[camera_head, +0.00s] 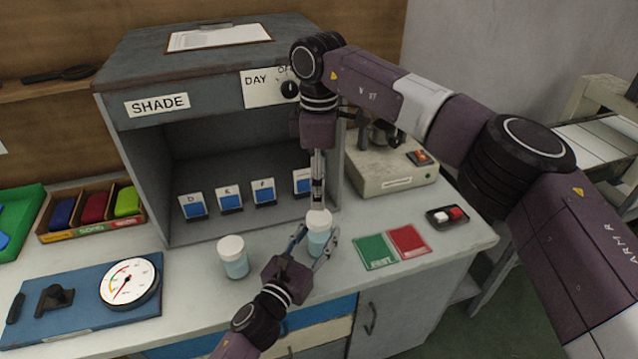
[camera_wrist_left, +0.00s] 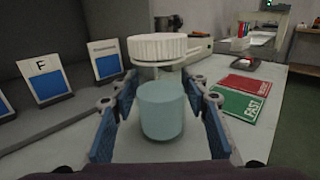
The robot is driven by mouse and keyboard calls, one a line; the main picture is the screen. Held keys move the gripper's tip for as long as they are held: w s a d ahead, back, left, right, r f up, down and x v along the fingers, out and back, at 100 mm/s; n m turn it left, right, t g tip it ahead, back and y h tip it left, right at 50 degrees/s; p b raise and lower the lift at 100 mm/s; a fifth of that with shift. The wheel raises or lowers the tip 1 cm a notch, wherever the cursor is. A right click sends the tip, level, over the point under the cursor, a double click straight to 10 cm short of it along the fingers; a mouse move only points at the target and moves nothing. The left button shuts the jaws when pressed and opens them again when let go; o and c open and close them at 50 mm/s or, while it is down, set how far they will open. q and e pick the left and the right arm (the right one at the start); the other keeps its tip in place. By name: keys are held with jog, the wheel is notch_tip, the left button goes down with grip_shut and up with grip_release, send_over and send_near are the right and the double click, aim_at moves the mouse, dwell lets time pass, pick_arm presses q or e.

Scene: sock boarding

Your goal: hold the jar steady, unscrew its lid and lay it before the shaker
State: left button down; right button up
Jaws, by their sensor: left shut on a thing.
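A jar with pale blue contents (camera_head: 319,243) and a white lid (camera_head: 319,217) stands on the counter, upright. My left gripper (camera_head: 317,247) is shut on its sides; in the left wrist view the blue fingers flank the jar (camera_wrist_left: 162,112) below the ribbed lid (camera_wrist_left: 157,47). A narrow gap shows under the lid there; I cannot tell if it is loose. My right gripper (camera_head: 318,204) points down just above the lid; its fingers appear edge-on, so their opening and any contact are unclear. The shaker (camera_head: 385,177), a beige box with a dark top, stands behind to the right.
A second lidded jar (camera_head: 233,259) stands left of the held one. The shade cabinet (camera_head: 130,145) with blue cards is behind. A dial gauge (camera_head: 129,282) lies left.

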aim_at(319, 216)
jog(key=shift+f, duration=0.55)
notch_tip(319, 216, down, 7)
jog(key=shift+r, duration=0.1)
